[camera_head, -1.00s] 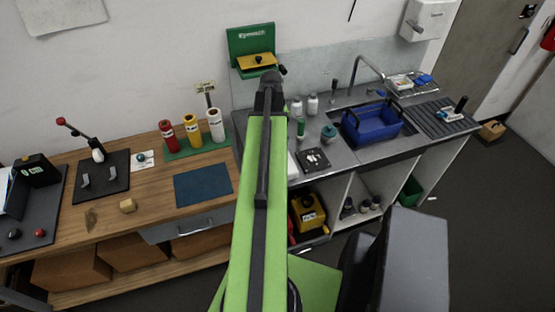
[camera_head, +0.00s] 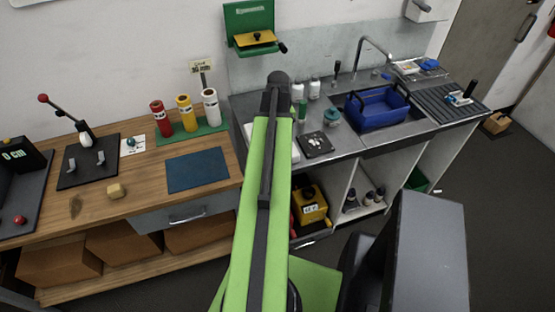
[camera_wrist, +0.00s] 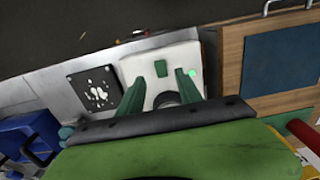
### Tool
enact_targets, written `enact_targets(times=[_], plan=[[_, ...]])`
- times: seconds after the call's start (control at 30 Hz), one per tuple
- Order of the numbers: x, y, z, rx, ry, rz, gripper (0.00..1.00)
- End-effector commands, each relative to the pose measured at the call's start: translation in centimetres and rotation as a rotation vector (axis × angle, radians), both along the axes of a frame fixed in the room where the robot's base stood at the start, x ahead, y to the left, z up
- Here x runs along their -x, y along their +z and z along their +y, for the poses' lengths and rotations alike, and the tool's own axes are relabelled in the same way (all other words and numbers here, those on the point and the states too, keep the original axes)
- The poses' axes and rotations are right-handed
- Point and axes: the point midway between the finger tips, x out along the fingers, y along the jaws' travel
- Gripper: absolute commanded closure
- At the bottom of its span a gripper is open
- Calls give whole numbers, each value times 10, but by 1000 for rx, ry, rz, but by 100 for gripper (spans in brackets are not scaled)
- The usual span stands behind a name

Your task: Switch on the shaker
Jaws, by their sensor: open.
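The shaker appears to be the white box-shaped device (camera_wrist: 183,62) in the wrist view. It has a green rectangle on its face and a bright green round spot near its right edge. A dark round part shows low between my fingers. The gripper's fingers are hidden in the head view.
A black plate with white marks (camera_head: 315,145) lies right of the device. A teal-lidded jar (camera_head: 332,116) and bottles stand behind. A blue mat (camera_head: 197,170) lies on the wooden bench to the left. A green wall box (camera_head: 249,18) hangs above.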

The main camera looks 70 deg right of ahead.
Motion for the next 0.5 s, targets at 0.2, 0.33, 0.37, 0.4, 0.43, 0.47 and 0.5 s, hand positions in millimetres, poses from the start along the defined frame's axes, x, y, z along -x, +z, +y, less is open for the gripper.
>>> enact_targets(times=[0.2, 0.33, 0.37, 0.4, 0.43, 0.47, 0.5], plan=[[0, -52, 0, 0, 1, 0, 58], [0, -61, 0, 0, 1, 0, 58], [-1, -61, 0, 0, 1, 0, 58], [-1, -61, 0, 0, 1, 0, 58], [-1, -60, 0, 0, 1, 0, 58], [-1, -60, 0, 0, 1, 0, 58], [-1, -59, 0, 0, 1, 0, 58]])
